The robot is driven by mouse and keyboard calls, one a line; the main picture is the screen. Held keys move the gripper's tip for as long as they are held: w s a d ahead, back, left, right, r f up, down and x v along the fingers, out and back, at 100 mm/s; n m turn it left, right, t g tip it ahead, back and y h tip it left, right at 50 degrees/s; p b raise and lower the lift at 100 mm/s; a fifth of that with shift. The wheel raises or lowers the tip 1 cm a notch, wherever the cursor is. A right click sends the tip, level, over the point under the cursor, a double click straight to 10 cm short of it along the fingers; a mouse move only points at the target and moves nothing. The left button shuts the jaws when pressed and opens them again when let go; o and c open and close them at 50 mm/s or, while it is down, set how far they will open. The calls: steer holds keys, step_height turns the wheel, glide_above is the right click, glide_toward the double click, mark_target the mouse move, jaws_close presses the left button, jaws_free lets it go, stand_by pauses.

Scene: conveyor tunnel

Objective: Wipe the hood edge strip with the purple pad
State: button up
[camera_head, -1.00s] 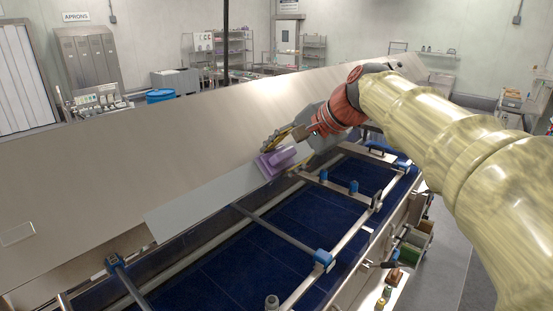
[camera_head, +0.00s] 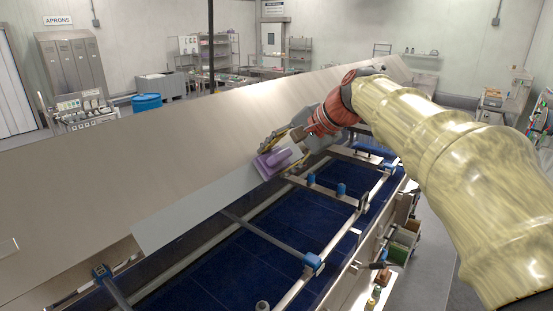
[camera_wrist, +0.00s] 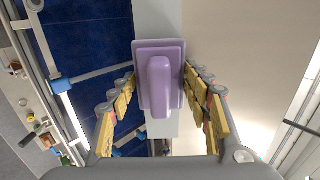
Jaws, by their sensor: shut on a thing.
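The purple pad (camera_head: 272,163), a flat plate with a raised handle, lies against the pale grey hood edge strip (camera_head: 190,212) near the strip's far visible end. My gripper (camera_head: 284,152) is shut on the pad. In the wrist view the pad (camera_wrist: 159,112) sits between my yellow-padded fingers, over the grey strip (camera_wrist: 158,17), which runs on above it. The plate's underside is hidden, so full contact with the strip cannot be told. The strip beyond the pad is partly hidden by my gripper in the head view.
The broad sloping metal hood (camera_head: 150,160) rises left of the strip. A dark blue conveyor belt (camera_head: 235,262) lies below on the right, with crossbars, rails and blue clamps (camera_head: 313,262). A blue barrel (camera_head: 147,102) and shelves stand behind the hood.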

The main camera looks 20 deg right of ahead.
steer(key=shift+p+v, duration=0.8)
steer(key=shift+v, duration=2)
steer(key=shift+r, duration=0.1)
steer(key=p+v, duration=0.1)
steer(key=v, duration=0.1)
steer(key=shift+s+d+r, duration=0.2)
steer(key=shift+s+r, duration=0.05)
steer(key=shift+s, duration=0.05)
steer(key=shift+f, duration=0.1)
